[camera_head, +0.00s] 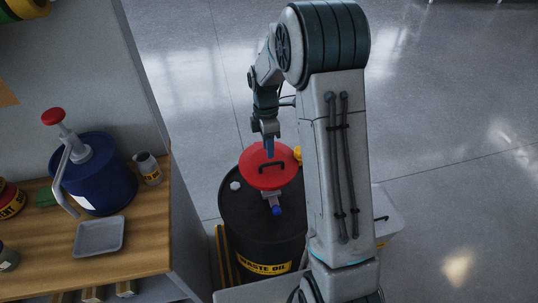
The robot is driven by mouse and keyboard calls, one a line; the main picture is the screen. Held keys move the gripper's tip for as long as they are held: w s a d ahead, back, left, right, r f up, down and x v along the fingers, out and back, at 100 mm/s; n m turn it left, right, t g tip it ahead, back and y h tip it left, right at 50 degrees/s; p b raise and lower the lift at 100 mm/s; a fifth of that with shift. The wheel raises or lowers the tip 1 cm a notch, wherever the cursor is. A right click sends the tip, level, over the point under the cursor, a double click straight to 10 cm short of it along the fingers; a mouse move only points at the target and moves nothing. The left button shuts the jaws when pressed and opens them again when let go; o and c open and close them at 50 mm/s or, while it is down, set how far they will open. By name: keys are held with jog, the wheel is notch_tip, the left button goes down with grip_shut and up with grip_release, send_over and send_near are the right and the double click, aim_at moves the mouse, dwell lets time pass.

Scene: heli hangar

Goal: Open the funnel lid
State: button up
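The funnel lid (259,176) is a round red cover with a black handle (271,166) on top. It looks closed and sits over the top of a black drum (235,215) labelled waste oil. A small latch-like part with a blue end (276,210) sticks out from the lid's front edge. My gripper (270,150) points down just above the back part of the lid, close to the handle. Whether it touches the handle, and whether its fingers are open, is too small to tell. My arm stands in front of the lid's right side.
A wooden workbench (140,245) at the left holds a blue container with a red-topped pump (95,180), a grey tray (99,237) and a small can (148,168). A pale bin (390,215) stands right of the drum, partly hidden. The floor behind and right is clear.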

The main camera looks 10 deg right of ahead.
send_over(269, 170)
jog(key=shift+f+p, duration=0.3)
jog(key=shift+f, duration=2.05)
grip_shut()
jog(key=shift+w+r, duration=0.1)
jog(key=shift+r, duration=0.05)
